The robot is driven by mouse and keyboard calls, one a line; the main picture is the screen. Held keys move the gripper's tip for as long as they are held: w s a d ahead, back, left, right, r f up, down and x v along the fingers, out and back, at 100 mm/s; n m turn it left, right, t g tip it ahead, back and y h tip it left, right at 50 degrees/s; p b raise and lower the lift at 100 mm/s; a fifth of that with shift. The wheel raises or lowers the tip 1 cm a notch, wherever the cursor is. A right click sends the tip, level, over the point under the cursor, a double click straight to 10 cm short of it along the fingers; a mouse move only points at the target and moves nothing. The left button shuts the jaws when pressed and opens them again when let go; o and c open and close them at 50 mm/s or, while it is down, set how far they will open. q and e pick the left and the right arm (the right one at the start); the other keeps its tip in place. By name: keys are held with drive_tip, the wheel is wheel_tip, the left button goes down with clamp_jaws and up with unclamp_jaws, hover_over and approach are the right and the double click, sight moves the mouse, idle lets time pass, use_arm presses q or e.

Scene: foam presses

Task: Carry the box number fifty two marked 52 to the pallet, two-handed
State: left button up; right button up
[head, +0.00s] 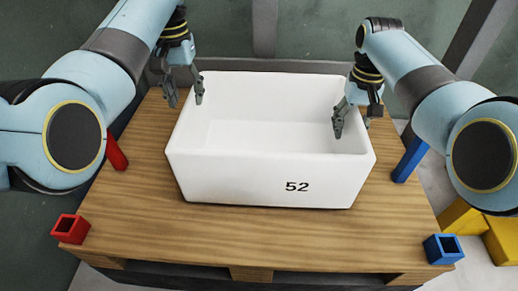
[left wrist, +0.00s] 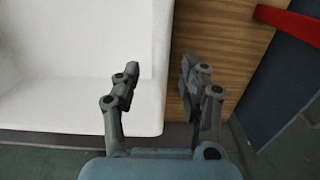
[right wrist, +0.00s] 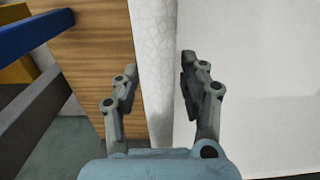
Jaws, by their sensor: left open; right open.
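The white open box marked 52 (head: 240,178) sits upright on the wooden pallet (head: 250,232), its number facing me. It looks empty. My left gripper (head: 184,96) is open at the box's left rim, near the far corner. In the left wrist view, one finger is over the inside of the box (left wrist: 70,60) and the other is outside it. My right gripper (head: 353,120) is open at the right rim. In the right wrist view, its fingers are on either side of the right wall (right wrist: 152,70). I see no clear finger contact with the walls.
Red (head: 71,228) and blue (head: 443,249) square sockets stand at the pallet's near corners. A red bar (head: 116,152) and a blue bar (head: 411,159) slant at its sides. Yellow blocks (head: 465,218) lie beyond the right edge. The pallet's front strip is clear.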

use_arm(q)
wheel_tip(320, 180, up, 4)
drive_tip(key=shift+f, duration=0.1)
drive_tip(key=shift+r, duration=0.25)
use_arm(e)
drive_tip(key=shift+r, duration=0.15)
wheel_tip(320, 180, up, 12)
drive_tip(key=shift+w+f, duration=0.15)
